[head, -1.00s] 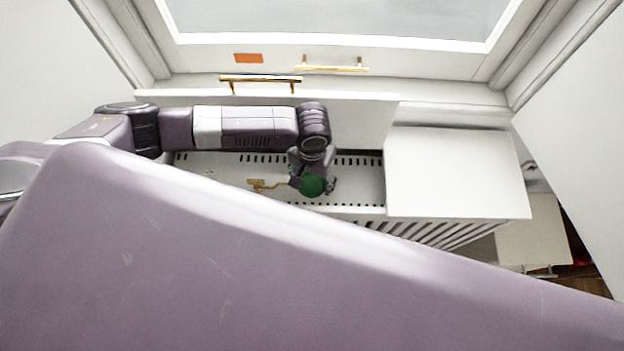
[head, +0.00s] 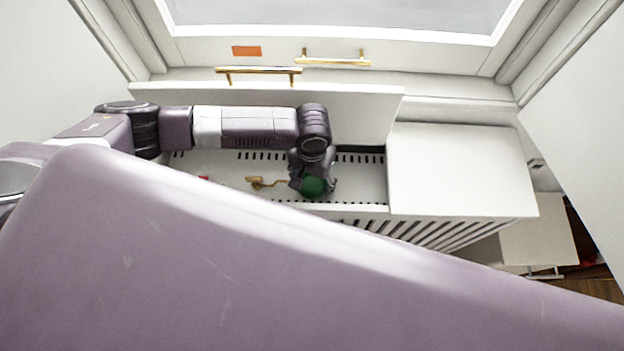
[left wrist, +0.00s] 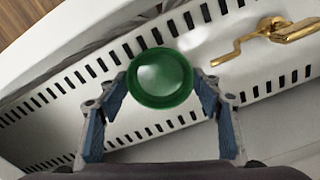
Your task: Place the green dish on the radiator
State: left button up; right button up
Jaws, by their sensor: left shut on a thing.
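The green dish (head: 313,187) is small and round. It is in my left gripper (head: 312,184) over the slotted white radiator top (head: 220,163) in the head view. In the left wrist view the dish (left wrist: 160,77) sits between the two blue-grey fingers of my left gripper (left wrist: 162,90), which are shut on it. The radiator's slotted surface (left wrist: 265,70) lies behind the dish. I cannot tell whether the dish touches it. My right gripper is not in view.
A brass handle (head: 268,182) lies left of the dish, near the gripper. A raised white panel (head: 455,168) adjoins on the right. Window-sill brass handles (head: 258,71) and an orange patch (head: 246,51) are at the back. My own purple body covers the lower part of the head view.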

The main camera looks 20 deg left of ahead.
aim_at(312, 186)
pick_arm(q)
jog(key=shift+f, duration=0.35)
jog(key=o, duration=1.3)
jog(key=shift+o, duration=0.2)
notch_tip(312, 186, up, 12)
